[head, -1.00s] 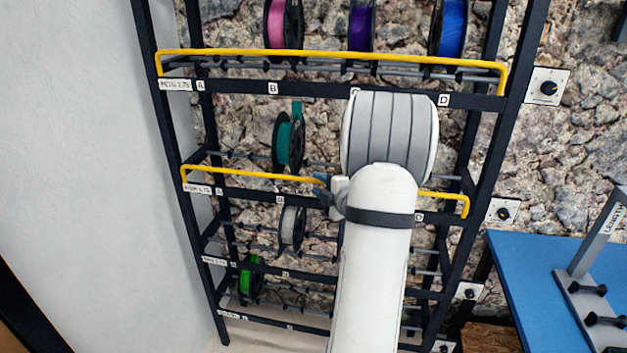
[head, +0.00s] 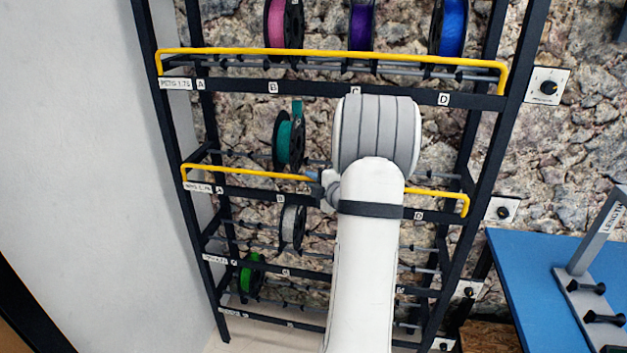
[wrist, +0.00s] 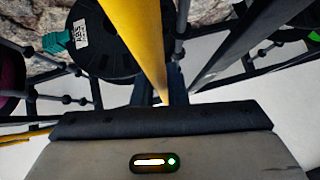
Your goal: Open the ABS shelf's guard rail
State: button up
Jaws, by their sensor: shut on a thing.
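The yellow guard rail (head: 245,172) runs along the front of the second shelf from the top, standing above its dark beam like the rail above. Its shelf label (head: 198,187) is too blurred to read surely. My gripper (head: 316,180) is at the middle of this rail, partly hidden behind my white arm. In the wrist view the yellow rail (wrist: 140,35) runs down between the dark fingers of my gripper (wrist: 163,98), which are shut on it. Part of the rail's middle is hidden by my arm in the head view.
A teal spool (head: 289,140) hangs on this shelf behind the rail, left of my gripper. The top shelf's rail (head: 330,56) is above my arm. A knob panel (head: 502,211) is right of the rack. A blue table (head: 530,275) stands at the right.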

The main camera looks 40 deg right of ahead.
jog(key=shift+d, duration=0.25)
grip_shut()
jog(key=shift+a, duration=0.2)
jog(key=shift+s+a+f+b, duration=0.15)
jog(key=shift+f+b, duration=0.2)
jog(key=shift+b, duration=0.75)
jog(key=s+a+f+n+t+y+b, duration=0.2)
jog(key=n+y+b, duration=0.5)
jog(key=n+b, duration=0.4)
jog(key=s+a+f+n+t+y+b, duration=0.1)
jog(key=a+f+n+t+y+b, duration=0.1)
jog(key=n+y+b, duration=0.6)
jog(key=shift+s+a+f+n+t+b, duration=0.3)
jog(key=shift+f+n+t+b, duration=0.8)
jog(key=shift+n+b, duration=2.4)
jog(key=shift+d+r+m+b, duration=0.1)
jog(key=shift+r+m+b, duration=0.1)
jog(key=shift+m+b, duration=0.9)
jog(key=o, duration=0.7)
grip_release()
